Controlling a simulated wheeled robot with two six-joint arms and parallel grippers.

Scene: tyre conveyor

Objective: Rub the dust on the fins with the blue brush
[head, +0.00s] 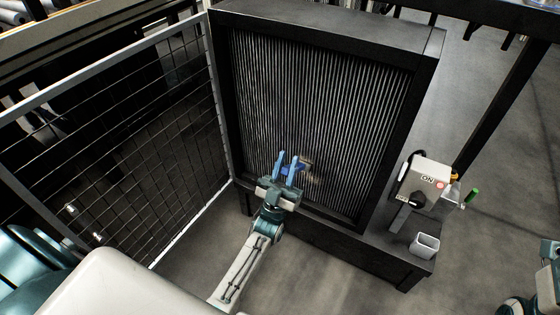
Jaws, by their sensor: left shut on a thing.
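The fins (320,105) are a panel of thin vertical ridges inside a dark frame. A brownish dust patch (308,172) shows low on the fins, just right of my left gripper. My left gripper (289,165) is in front of the lower fins, its two blue fingers pointing up the panel. It is shut on the blue brush (293,169), of which only a small part shows between and beside the fingers. I cannot tell whether the bristles touch the fins. Only part of my right arm shows at the lower right edge; its gripper is not clearly in view.
An open mesh door (130,140) stands left of the fins. A small light cup (425,245) sits on the dark ledge (350,243). Grey floor is clear at the right.

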